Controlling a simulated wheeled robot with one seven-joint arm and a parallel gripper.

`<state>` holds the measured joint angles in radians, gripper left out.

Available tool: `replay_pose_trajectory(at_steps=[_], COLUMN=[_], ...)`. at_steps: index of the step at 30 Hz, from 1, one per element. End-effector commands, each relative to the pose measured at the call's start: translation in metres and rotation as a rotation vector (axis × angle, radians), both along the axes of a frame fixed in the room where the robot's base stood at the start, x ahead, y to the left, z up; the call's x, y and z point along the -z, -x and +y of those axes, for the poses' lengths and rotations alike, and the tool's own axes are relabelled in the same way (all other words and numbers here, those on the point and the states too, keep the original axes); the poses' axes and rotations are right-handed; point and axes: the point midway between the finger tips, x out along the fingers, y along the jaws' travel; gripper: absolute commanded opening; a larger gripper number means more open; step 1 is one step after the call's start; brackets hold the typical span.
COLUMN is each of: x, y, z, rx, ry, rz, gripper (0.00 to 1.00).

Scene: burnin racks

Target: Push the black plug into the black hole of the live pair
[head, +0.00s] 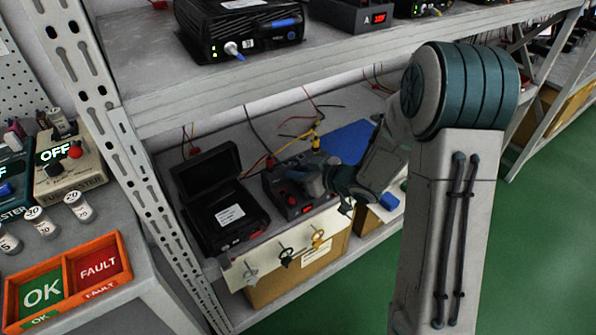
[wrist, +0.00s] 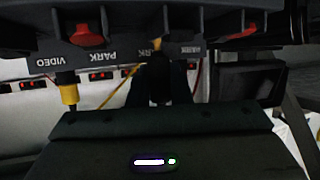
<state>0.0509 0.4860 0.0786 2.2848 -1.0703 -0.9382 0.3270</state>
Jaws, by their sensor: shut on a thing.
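My gripper (wrist: 158,88) is shut on a black plug (wrist: 159,79), seen between its two dark fingers in the wrist view. The plug's far end is close below a dark panel (wrist: 125,52) lettered VIDEO and PARK; I cannot tell whether it touches. The plug is not distinguishable there. The black hole of the live pair cannot be made out in either view. A yellow plug (wrist: 69,92) is under the VIDEO lettering.
An open black case (head: 228,214) stands left of the dark box. The upper shelf (head: 180,95) is overhead. Red and yellow cables (head: 262,160) run behind the box. An orange OK/FAULT tray (head: 100,262) is at left.

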Motion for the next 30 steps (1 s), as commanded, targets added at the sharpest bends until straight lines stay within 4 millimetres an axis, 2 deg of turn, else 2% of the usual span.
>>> replay_pose_trajectory(at_steps=[14, 30], x=[0.003, -0.013], y=[0.001, 0.0], z=[0.0, -0.001], rx=[0.001, 0.001], ry=[0.002, 0.0], rz=[0.004, 0.001], gripper=[0.01, 0.01])
